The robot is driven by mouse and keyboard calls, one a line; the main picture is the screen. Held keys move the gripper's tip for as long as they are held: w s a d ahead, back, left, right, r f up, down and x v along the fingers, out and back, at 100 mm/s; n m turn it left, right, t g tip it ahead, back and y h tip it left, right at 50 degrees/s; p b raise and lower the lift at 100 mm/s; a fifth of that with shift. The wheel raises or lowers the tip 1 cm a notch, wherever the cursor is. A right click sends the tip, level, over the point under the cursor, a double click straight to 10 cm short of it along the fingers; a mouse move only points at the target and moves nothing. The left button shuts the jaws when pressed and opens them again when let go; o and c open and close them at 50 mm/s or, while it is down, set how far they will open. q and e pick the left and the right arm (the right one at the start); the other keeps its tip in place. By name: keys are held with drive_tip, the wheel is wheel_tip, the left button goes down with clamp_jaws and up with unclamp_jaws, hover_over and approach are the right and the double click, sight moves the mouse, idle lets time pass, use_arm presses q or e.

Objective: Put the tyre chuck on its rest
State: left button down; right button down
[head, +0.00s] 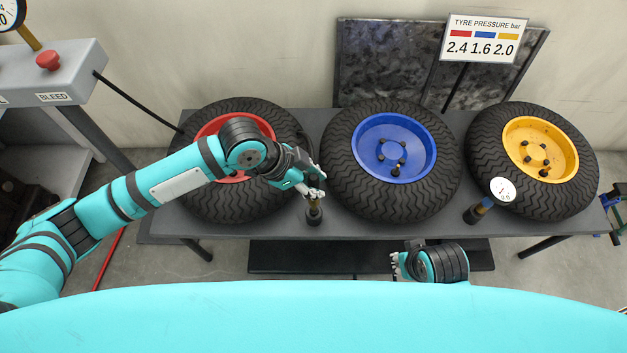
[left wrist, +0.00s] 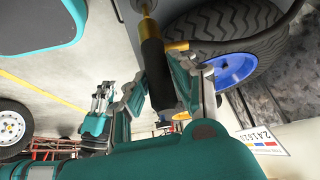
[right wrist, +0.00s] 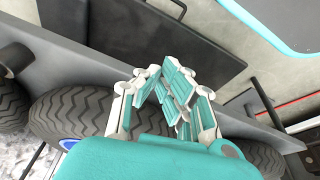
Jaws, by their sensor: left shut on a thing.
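The tyre chuck (left wrist: 155,70) is a dark cylinder with brass-coloured parts, between the fingers of my left gripper (left wrist: 160,90) in the left wrist view. That gripper is shut on it. In the head view my left gripper (head: 314,190) is at the table's front edge, between the red-rimmed and blue-rimmed tyres, with the chuck (head: 314,213) pointing down below the fingers. I cannot tell whether the chuck touches anything underneath; I cannot make out its rest. My right gripper (head: 397,267) is low in front of the table. Its fingers (right wrist: 165,75) look closed together and empty.
Tyres with red (head: 207,127), blue (head: 421,150) and yellow (head: 515,132) rims lie on the grey table (head: 260,229). A round gauge (head: 502,190) stands by a dark post (head: 475,214) at the front right. A pressure sign (head: 484,38) stands behind. A bleed station (head: 50,75) is at left.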

drive_tip(key=shift+f, duration=0.75)
idle(0.4)
use_arm(q)
drive_tip(key=shift+f, duration=1.55)
drive_tip(key=shift+f+b, duration=0.25)
drive_tip(key=shift+b, duration=0.05)
use_arm(e)
drive_tip(key=v, duration=0.3)
drive_tip(key=shift+w+r, duration=0.15)
drive_tip(key=shift+r, duration=0.15)
use_arm(q)
drive_tip(key=shift+f, duration=0.25)
use_arm(e)
drive_tip(key=shift+w, duration=0.1)
